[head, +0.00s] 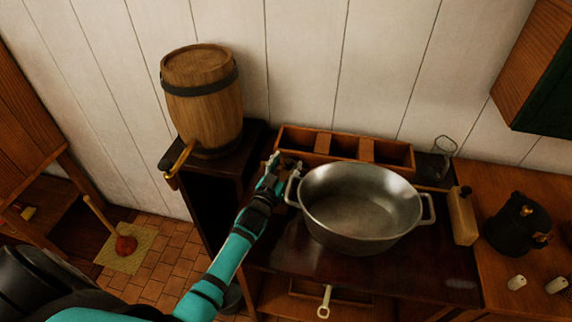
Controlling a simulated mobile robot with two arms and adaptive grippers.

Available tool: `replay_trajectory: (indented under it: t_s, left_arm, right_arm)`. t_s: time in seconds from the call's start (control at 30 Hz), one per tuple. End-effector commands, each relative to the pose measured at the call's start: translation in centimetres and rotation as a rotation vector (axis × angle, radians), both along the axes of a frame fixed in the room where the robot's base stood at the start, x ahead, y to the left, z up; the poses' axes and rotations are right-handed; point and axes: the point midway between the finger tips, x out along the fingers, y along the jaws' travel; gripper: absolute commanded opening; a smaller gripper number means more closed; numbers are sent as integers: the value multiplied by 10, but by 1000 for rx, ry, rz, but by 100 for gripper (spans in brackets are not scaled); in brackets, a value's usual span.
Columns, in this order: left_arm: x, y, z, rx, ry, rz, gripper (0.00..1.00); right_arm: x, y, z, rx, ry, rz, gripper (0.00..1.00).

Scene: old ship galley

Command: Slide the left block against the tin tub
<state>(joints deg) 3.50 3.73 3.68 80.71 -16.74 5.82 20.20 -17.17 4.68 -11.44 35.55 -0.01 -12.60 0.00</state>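The tin tub (360,208) is a wide grey metal basin with two side handles, standing on the dark worktop. My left gripper (285,164) is at the tub's left handle, with its fingers pointing toward the back wall. Its two fingertips look apart, and I see nothing between them. A tan block (463,216) with a dark top stands upright just right of the tub's right handle. I see no block left of the tub; my gripper and forearm cover part of the worktop there. My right gripper is not in view.
A wooden box with compartments (345,148) stands behind the tub. A barrel (205,105) with a tap is on the left stand. A glass (442,155) is at the back right, and a black pot (517,226) stands further right. The worktop's front left is bare.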

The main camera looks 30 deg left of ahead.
Motion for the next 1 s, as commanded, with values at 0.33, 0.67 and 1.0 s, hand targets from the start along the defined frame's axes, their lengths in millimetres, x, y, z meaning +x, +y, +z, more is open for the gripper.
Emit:
replay_trajectory:
  t_s: [0.33, 0.67, 1.0]
  left_arm:
    - [-11, 0, -1, 2, 0, 0, 53]
    - [-78, -3, -1, 0, 2, 0, 53]
    - [-119, -4, 0, 0, 1, 0, 53]
  right_arm:
    - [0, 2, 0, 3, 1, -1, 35]
    - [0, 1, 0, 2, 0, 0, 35]
    - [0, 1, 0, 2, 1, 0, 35]
